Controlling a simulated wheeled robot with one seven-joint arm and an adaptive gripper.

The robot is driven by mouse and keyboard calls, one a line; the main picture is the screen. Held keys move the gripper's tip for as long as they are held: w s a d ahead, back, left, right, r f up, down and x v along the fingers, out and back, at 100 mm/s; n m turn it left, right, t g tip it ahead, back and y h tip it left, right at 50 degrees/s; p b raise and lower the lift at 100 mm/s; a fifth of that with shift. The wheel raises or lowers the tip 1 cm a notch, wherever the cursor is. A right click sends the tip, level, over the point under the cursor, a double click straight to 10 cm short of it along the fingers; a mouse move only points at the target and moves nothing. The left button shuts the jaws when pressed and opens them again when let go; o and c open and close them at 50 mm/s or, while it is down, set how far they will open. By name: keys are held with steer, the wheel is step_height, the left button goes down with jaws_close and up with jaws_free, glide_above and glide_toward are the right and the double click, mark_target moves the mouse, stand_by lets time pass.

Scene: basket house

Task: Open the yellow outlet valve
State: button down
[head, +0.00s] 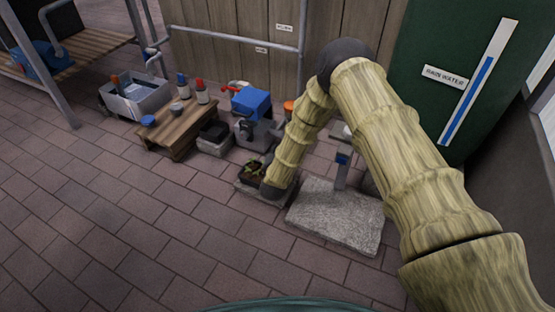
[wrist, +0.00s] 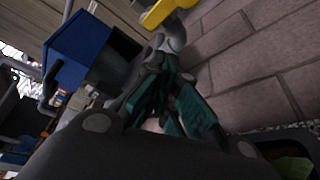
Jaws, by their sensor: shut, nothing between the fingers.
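The yellow outlet valve (wrist: 164,10) shows at the top of the wrist view as a yellow handle, cut off by the frame edge. Grey rounded fittings (wrist: 172,35) lie just below it. My gripper (wrist: 162,70) has dark fingers with teal pads; they are drawn together with nothing held. The fingertips appear close to the grey fittings, below the yellow handle; I cannot tell whether they touch. In the head view my arm reaches down near a small planter (head: 252,173), and I cannot make out the fingers or the yellow handle there.
A blue-topped grey unit (head: 250,103) stands by the fence; its blue top also shows in the wrist view (wrist: 78,48). A wooden low table (head: 180,128) with bottles stands left. A stone slab (head: 335,215) lies right, below the green rain water tank (head: 425,40). Front paving is clear.

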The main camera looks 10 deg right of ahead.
steer(key=d+b, duration=0.1)
steer(key=d+r+b, duration=0.1)
steer(key=d+b, duration=0.1)
steer(key=shift+d+r, duration=0.25)
stand_by(0.4)
stand_by(0.4)
steer(key=shift+r+p, duration=0.25)
steer(key=shift+p, duration=0.35)
steer(key=shift+f+p, duration=0.1)
steer(key=shift+p, duration=0.2)
